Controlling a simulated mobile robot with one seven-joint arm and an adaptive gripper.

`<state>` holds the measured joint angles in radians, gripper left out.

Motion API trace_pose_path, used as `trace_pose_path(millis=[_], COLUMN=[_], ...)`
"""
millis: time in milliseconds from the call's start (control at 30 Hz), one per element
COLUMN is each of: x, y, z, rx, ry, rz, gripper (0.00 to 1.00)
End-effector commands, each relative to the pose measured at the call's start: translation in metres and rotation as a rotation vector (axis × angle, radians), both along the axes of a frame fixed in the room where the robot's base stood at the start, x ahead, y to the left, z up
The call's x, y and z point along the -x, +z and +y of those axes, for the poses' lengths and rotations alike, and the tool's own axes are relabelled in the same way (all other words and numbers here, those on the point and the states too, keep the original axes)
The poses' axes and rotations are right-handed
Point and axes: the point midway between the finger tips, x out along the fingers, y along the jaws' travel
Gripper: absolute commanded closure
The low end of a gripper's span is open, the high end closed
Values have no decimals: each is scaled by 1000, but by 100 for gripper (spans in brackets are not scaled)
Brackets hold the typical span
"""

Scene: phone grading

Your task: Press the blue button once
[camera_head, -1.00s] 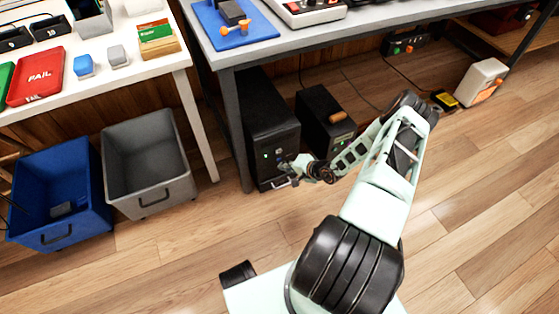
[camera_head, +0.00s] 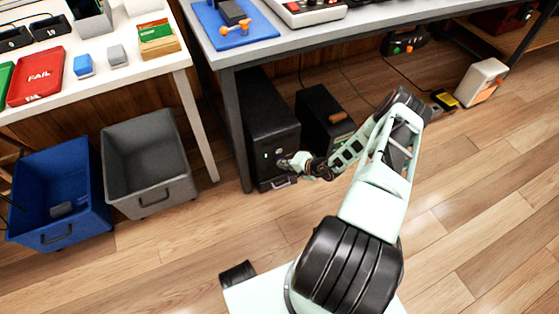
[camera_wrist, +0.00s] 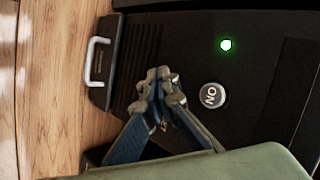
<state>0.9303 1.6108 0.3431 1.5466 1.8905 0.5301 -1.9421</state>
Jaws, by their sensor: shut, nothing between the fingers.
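A black tower unit (camera_head: 270,115) stands on the floor under the grey table. In the wrist view, its front panel (camera_wrist: 205,50) shows a lit green light and a round silver button (camera_wrist: 212,95) with lettering that reads ON. My gripper (camera_head: 283,163) is at the front of this tower, fingers shut and empty. In the wrist view the fingertips (camera_wrist: 160,88) are over the panel, beside the silver button and apart from it in the picture. Whether they touch the panel, I cannot tell. The fingers hide part of it.
A second black box (camera_head: 318,112) stands right of the tower. A grey bin (camera_head: 150,195) and a blue bin (camera_head: 48,237) stand to the left. The grey table's leg (camera_head: 237,135) is close to the tower's left.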

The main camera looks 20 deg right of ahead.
Motion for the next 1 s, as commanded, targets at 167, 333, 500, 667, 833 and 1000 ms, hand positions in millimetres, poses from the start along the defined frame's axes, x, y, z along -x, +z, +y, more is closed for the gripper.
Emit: trace_pose_path(millis=[167, 333, 500, 667, 833, 1000], x=[-2, -5, -5, -5, 1, 10], y=[0, 0, 0, 1, 2, 3], z=[0, 0, 0, 0, -1, 0], rx=[1, 2, 1, 1, 0, -1], ry=[0, 1, 0, 0, -1, -1], rz=[-1, -1, -2, -2, -1, 0], gripper=[100, 100, 100, 100, 100, 100])
